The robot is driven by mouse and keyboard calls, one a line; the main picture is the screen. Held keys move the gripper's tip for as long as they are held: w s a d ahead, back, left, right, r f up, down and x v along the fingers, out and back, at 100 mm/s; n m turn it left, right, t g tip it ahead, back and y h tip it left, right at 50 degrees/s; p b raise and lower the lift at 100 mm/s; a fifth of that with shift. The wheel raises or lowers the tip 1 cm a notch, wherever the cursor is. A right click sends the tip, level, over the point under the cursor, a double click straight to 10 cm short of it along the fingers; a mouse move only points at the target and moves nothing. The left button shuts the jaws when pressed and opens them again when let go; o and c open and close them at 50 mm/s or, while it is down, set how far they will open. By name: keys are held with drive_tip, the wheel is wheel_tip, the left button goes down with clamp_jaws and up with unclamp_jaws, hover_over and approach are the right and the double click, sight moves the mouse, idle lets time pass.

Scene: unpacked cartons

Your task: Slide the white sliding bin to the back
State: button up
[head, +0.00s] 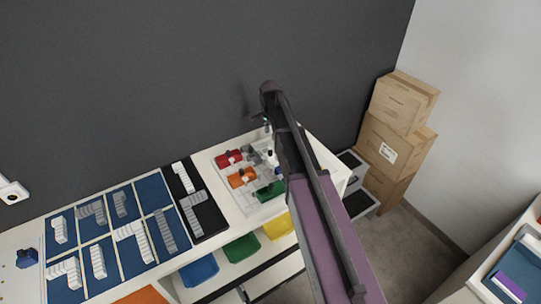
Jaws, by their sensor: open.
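I cannot pick out a white sliding bin with certainty. Under the white table (21,238) there is a row of coloured bins: a blue bin (199,270), a green bin (241,247) and a yellow bin (277,225). My arm crosses the picture from the bottom to the middle and hides what lies right of the yellow bin. Two white-rimmed containers with dark insides stand on the floor past the table's right end, the lower one (374,209) nearer. My gripper does not show; my arm links hide that area.
On the table are a blue grid board (88,243) with white stepped pieces, a black tray (208,228), and a clear tray holding a red block (228,158), an orange block (241,178) and a green block (270,191). Stacked cartons (391,142) stand at the right wall.

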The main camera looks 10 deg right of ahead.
sight(270, 151)
drive_tip(key=shift+f+b, duration=4.75)
drive_tip(key=shift+f, duration=0.3)
clamp_jaws()
